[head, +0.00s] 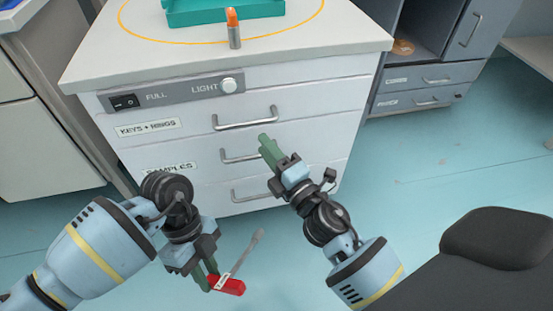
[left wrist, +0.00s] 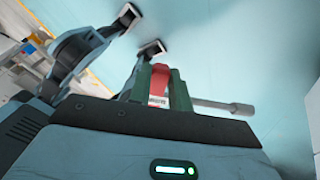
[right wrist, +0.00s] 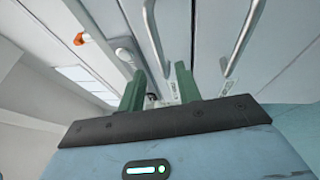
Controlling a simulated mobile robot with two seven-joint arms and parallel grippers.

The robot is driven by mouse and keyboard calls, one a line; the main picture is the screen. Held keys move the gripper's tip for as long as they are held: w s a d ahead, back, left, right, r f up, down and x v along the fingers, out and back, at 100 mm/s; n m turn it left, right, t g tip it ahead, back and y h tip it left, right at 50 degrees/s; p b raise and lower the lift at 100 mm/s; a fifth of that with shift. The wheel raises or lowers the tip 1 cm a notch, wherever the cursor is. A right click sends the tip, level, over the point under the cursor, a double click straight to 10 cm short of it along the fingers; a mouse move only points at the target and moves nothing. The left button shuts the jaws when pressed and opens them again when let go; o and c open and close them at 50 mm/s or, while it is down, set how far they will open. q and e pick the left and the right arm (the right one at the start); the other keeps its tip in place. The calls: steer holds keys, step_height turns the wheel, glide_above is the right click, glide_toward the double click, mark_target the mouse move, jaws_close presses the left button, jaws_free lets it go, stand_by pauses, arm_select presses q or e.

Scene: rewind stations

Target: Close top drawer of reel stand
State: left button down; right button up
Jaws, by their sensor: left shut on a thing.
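The reel stand (head: 300,72) is a white cabinet with several drawers. Its top drawer (head: 335,100), labelled keys and rings, has a bar handle (head: 245,123) and looks flush or nearly flush with the stand. My right gripper (head: 266,144) is empty, just below and right of that handle; the right wrist view shows its green fingers (right wrist: 160,85) apart, facing the drawer fronts. Contact with the front cannot be told. My left gripper (head: 207,278) is shut on the red handle of a screwdriver-like tool (head: 229,286), held low before the stand; it also shows in the left wrist view (left wrist: 158,82).
A teal tray (head: 225,14) and an orange-tipped grey cylinder (head: 234,30) stand on the stand's top. A switch panel (head: 165,95) with a round light knob is above the drawers. A grey cabinet (head: 425,78) stands at the right.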

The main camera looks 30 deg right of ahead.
arm_select(q)
steer(key=shift+f, duration=0.25)
arm_select(e)
steer(key=shift+v, duration=1.65)
